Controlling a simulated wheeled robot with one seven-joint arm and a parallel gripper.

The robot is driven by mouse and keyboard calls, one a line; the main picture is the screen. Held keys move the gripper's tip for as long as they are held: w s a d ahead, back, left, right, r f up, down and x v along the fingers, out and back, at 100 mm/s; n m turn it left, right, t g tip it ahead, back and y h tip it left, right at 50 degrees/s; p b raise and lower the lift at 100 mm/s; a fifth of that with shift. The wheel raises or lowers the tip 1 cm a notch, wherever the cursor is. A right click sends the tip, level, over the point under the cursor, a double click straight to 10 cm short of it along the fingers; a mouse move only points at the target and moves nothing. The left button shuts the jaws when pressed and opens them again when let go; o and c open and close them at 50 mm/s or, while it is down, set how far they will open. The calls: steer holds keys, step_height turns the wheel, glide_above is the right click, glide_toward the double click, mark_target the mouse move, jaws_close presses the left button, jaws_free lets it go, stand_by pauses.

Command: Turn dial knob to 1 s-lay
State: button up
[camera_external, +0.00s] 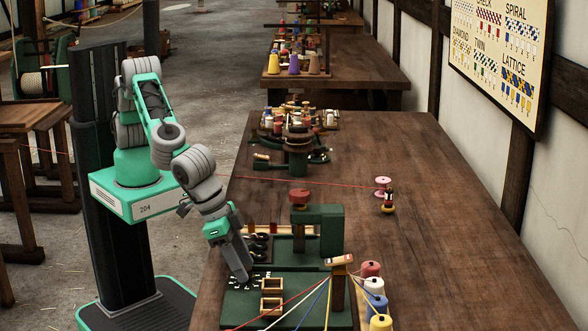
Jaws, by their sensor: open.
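My gripper (243,276) points down over the near left part of a green machine base (300,249) on the long bench. It is beside a dark patch with small white marks (265,281), too small to read. I cannot clearly make out the dial knob or where it points; my gripper may hide it. Whether my fingertips touch anything is too small to tell. Black rounded parts (259,246) sit just behind the gripper.
A small figure-like spool (387,204) stands farther back. The bench's right side (470,250) is clear.

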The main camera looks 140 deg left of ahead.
steer(key=v, duration=0.7)
steer(key=shift+r, duration=0.35)
steer(key=shift+s+d, duration=0.1)
steer(key=shift+s, duration=0.05)
